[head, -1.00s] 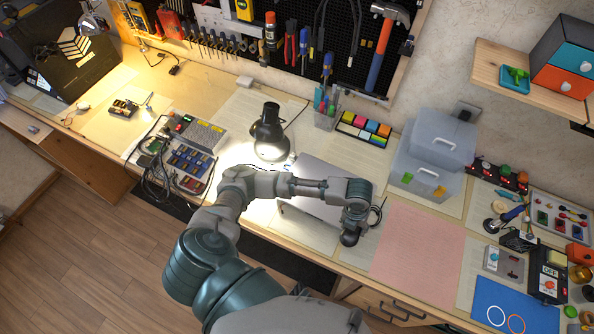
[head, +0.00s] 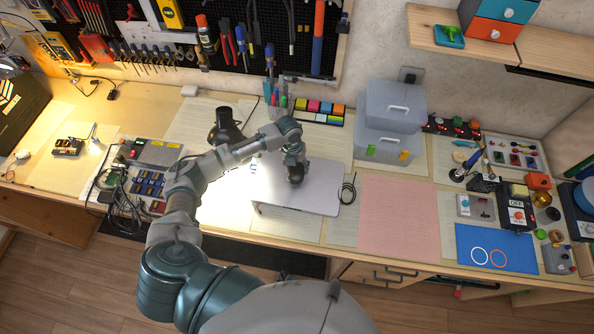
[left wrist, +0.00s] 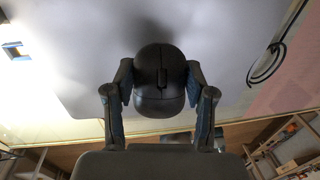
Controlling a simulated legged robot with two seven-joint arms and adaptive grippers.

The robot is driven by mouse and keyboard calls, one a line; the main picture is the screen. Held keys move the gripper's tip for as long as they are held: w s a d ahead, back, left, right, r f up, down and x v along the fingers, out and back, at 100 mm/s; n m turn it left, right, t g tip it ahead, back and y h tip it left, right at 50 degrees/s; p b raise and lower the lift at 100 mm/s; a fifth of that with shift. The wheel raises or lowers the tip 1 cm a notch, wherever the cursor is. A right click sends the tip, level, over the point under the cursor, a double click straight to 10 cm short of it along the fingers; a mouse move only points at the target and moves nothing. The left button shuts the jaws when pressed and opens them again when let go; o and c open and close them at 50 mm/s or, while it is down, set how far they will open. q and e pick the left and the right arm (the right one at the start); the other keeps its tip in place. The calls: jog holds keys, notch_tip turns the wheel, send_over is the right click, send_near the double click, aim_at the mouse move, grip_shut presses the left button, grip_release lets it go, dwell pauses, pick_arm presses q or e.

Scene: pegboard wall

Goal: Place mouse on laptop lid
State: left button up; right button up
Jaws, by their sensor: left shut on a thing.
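The closed laptop (head: 318,188) lies on the bench, its light grey lid facing up; the lid also fills much of the left wrist view (left wrist: 90,75). My left gripper (head: 296,176) is over the lid. In the left wrist view its two fingers (left wrist: 160,98) are shut on the sides of a dark mouse (left wrist: 160,72). The mouse is over the lid; I cannot tell whether it touches it. My right gripper is not in view.
A coiled black cable (head: 347,190) lies right of the laptop. A pink mat (head: 399,217) lies further right. A black lamp (head: 224,128) stands behind left, and clear storage boxes (head: 388,135) stand behind right.

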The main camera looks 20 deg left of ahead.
aim_at(299, 171)
pick_arm(q)
jog(key=shift+w+a+f, duration=0.1)
jog(key=shift+a+f, duration=0.05)
jog(key=shift+f, duration=0.05)
jog(key=f, duration=0.1)
jog(key=d+f, duration=0.1)
jog(key=shift+d+f, duration=0.2)
jog(key=shift+f, duration=0.2)
jog(key=shift+d, duration=0.2)
jog(key=shift+a+f, duration=0.2)
jog(key=o, duration=1.2)
jog(key=shift+a, duration=0.2)
jog(key=shift+o, duration=0.5)
jog(key=shift+a, duration=0.15)
jog(key=shift+a+f, duration=0.1)
jog(key=shift+d+r, duration=0.2)
jog(key=shift+r, duration=0.15)
jog(key=r, duration=0.3)
jog(key=a+r, duration=0.1)
jog(key=r, duration=0.6)
jog(key=shift+a+r, duration=0.2)
jog(key=shift+r, duration=0.2)
jog(key=shift+s+a+r, duration=0.15)
jog(key=shift+s+r, duration=0.05)
jog(key=shift+r, duration=0.2)
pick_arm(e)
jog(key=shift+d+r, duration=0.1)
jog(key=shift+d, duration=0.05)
